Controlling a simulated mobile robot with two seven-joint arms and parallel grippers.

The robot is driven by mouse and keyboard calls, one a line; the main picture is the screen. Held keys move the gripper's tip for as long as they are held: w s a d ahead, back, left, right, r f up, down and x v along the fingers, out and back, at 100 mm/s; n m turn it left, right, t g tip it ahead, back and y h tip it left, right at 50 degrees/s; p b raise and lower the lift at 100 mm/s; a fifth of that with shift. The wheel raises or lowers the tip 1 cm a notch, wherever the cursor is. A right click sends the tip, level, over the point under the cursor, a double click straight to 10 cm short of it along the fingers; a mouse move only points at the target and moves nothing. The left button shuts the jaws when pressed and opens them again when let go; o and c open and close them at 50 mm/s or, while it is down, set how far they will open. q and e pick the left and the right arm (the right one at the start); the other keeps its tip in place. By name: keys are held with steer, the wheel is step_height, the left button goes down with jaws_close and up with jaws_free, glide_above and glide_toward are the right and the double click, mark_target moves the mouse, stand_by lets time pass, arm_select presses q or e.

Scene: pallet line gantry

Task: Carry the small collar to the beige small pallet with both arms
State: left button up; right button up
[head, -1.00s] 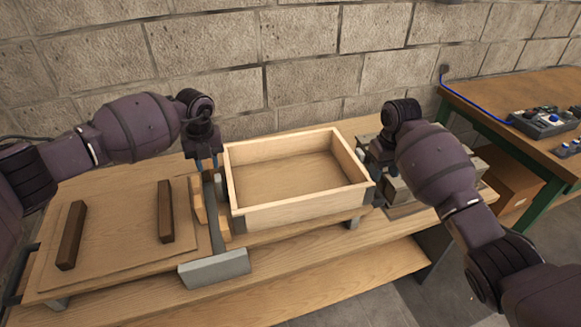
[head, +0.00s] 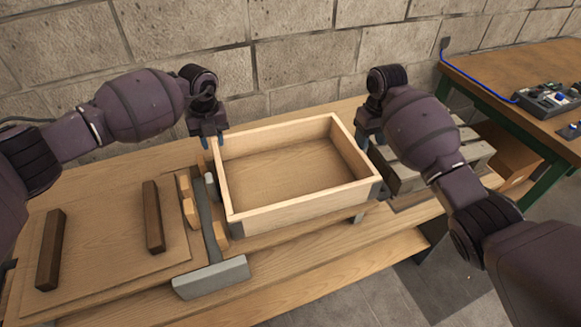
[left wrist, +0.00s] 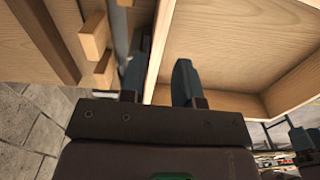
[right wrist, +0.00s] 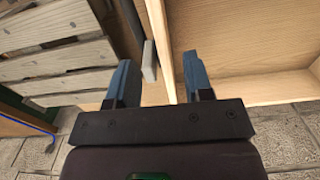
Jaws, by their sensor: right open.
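The small collar (head: 300,213), a pale wooden rectangular frame, sits level on the bench; wood shows inside it. My left gripper (head: 211,140) is at its left wall towards the back. In the left wrist view the open fingers (left wrist: 158,82) stand on either side of the wall's line. My right gripper (head: 369,140) is at the right wall. In the right wrist view its open fingers (right wrist: 160,80) also stand either side of the wall's line. Contact cannot be told. The slatted grey-beige pallet (right wrist: 45,70) lies just right of the collar, partly hidden by my right arm (head: 425,130).
A wooden board (head: 100,240) with two dark bars lies left of the collar. Between them are a grey T-shaped piece (head: 211,277) and small wooden blocks. A block wall (head: 300,50) stands behind. A green-legged table (head: 500,70) with a control box stands right.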

mark_target(219, 166)
arm_select(q)
step_height(219, 166, down, 10)
steer(key=shift+f, duration=0.2)
arm_select(e)
step_height(219, 166, down, 10)
steer(key=shift+f, duration=0.25)
arm_select(q)
jaws_close()
arm_select(e)
steer(key=c, duration=0.6)
jaws_close()
